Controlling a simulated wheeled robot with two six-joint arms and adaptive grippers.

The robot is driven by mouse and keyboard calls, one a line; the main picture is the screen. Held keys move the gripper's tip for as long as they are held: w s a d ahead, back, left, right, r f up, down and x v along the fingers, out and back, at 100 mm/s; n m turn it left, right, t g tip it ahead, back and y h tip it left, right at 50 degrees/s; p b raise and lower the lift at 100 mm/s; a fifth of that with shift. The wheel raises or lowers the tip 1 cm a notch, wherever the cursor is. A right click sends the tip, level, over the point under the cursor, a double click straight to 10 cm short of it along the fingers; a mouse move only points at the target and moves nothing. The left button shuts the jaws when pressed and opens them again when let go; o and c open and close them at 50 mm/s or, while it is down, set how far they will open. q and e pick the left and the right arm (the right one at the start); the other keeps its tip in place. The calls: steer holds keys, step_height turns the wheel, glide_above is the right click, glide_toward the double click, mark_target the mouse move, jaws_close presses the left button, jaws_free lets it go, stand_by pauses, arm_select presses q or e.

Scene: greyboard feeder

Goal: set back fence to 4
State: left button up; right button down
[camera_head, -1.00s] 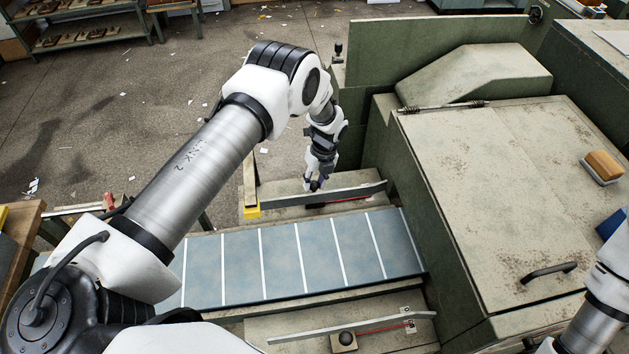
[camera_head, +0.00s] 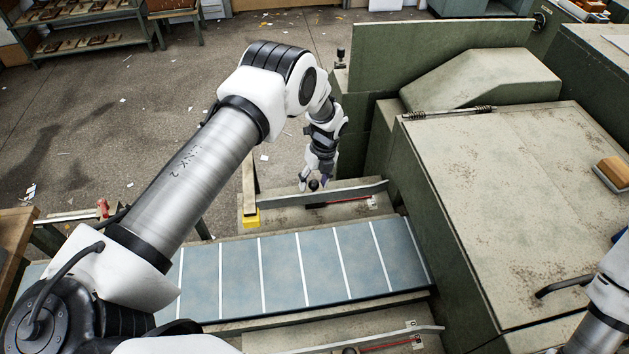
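The back fence (camera_head: 355,194) is a long grey metal rail on the far ledge, beyond the blue feed bed (camera_head: 281,267). A black round knob (camera_head: 313,185) shows at its far side. A red scale strip with a small white marker (camera_head: 372,201) lies near the fence's right end; its numbers are too small to read. My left gripper (camera_head: 313,183) points down at the knob, its fingers apart on either side of it. I cannot tell whether they touch it. My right gripper is out of view; only part of that arm shows at lower right.
A front fence (camera_head: 385,337) with its own red scale lies on the near ledge. A yellow block (camera_head: 251,218) stands by the back fence's left end. The large green machine housing (camera_head: 520,200) bounds the right side. Floor is open at upper left.

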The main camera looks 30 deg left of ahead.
arm_select(q)
step_height(320, 180, up, 12)
steer(key=w+d, duration=0.1)
steer(key=shift+w+d+f, duration=0.15)
steer(key=shift+w+d, duration=0.15)
steer(key=shift+w, duration=0.1)
